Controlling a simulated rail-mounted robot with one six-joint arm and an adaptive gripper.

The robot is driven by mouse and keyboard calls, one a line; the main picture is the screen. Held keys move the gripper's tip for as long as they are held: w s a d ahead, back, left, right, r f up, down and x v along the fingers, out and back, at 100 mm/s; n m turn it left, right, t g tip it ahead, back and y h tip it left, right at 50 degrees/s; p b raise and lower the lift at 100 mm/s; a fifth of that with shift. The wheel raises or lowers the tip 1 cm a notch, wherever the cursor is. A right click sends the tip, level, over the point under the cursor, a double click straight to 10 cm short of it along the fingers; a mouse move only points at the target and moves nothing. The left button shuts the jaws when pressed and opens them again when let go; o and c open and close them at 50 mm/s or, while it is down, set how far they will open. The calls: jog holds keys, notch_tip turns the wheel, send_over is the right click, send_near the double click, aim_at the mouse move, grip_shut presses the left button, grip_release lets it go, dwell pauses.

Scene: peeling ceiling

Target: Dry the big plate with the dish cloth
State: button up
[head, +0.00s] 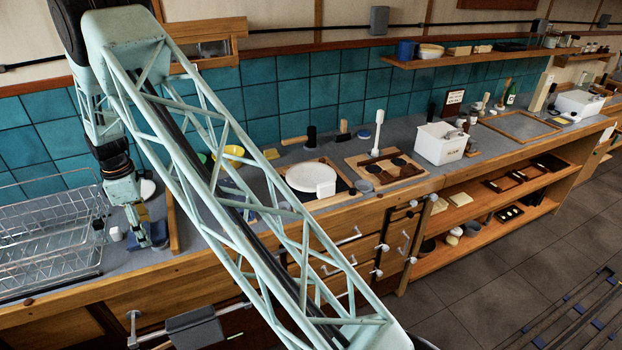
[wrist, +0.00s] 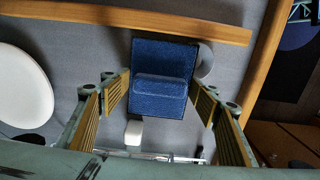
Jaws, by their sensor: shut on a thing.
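The dish cloth appears as a blue folded pad with a raised fold (wrist: 165,90), lying on the grey counter. It also shows in the head view (head: 136,240), partly hidden by my gripper. My gripper (head: 142,238) points down at it, and in the wrist view (wrist: 165,92) its fingers stand on both sides of the fold, shut on it. A big white round plate (head: 310,177) lies on a board further right along the counter. A second white round plate-like thing (wrist: 22,85) lies near my gripper on the wall side, mostly hidden in the head view.
A wire dish rack (head: 45,235) stands left of my gripper. A small white block (wrist: 133,132) lies beside the cloth. A wooden rail (wrist: 120,17) stands just right of it in the head view. A white upright block (head: 326,188) is at the big plate's front edge.

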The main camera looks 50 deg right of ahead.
jog(key=shift+r+p, duration=0.85)
jog(key=shift+r, duration=1.9)
jog(key=shift+r, duration=0.1)
jog(key=s+r+m+b, duration=0.1)
jog(key=m+b, duration=0.1)
jog(key=shift+s+r+m, duration=0.1)
jog(key=shift+s+m, duration=0.1)
jog(key=shift+m, duration=0.2)
jog(key=s+r+m+b, duration=0.6)
jog(key=s+m+b, duration=0.2)
jog(key=m, duration=0.5)
jog(key=shift+s+m, duration=0.3)
jog(key=shift+s, duration=0.1)
